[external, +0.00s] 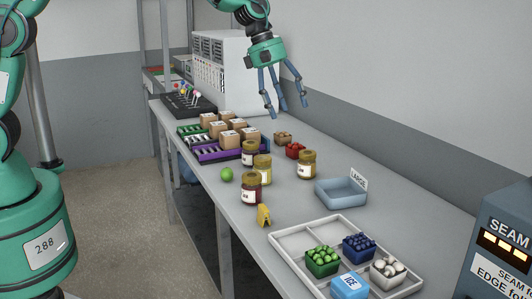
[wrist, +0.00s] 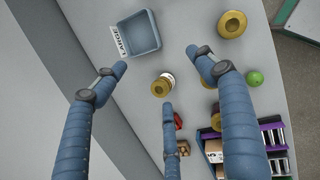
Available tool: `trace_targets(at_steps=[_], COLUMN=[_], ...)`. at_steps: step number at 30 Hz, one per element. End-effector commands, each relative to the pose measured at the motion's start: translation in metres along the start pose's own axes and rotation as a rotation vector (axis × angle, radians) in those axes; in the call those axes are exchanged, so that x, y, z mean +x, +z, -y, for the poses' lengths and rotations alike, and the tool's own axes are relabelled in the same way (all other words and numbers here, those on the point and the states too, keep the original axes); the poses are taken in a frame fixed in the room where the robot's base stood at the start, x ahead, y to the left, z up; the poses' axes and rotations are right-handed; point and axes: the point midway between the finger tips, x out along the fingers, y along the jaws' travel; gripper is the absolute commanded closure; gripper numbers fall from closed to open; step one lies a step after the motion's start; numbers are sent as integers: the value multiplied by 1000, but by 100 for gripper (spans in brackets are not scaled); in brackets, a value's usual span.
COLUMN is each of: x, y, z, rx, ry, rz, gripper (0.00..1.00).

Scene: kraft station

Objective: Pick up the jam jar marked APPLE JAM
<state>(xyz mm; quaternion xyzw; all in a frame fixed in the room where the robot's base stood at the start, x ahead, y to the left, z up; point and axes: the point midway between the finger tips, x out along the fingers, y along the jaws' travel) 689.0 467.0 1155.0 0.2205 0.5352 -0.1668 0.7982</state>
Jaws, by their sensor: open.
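Several jam jars with gold lids stand on the grey bench in the external view: an amber one (external: 307,167) apart on the right, a pale yellow one (external: 263,172), a dark red one (external: 251,190) in front and a dark one (external: 249,156) behind. Their labels are too small to read, so I cannot tell which is APPLE JAM. My three-fingered gripper (external: 286,106) is open and empty, high above the bench. In the wrist view, one jar (wrist: 161,87) shows between the spread fingers (wrist: 160,76), and a gold-lidded jar (wrist: 232,24) stands at top right. Fingers partly hide other jars.
A blue bin (external: 340,194) marked LARGE lies near the amber jar. Cartons in crates (external: 215,153) stand behind; a white tray (external: 287,242) of punnets is in front.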

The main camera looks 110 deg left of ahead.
Motion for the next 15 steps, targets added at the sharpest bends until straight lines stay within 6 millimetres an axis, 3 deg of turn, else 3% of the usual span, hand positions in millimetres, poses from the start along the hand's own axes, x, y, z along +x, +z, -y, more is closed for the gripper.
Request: trace_targets(at_steps=[1,6,12,15], x=[14,48,74,80], y=[-16,-59,-94,-102], z=[-14,-52,-79,-85], rx=[-66,-272,-431,-468], ry=[-3,-2,0,1], rz=[-1,4,9,11], gripper=[29,29,29,29])
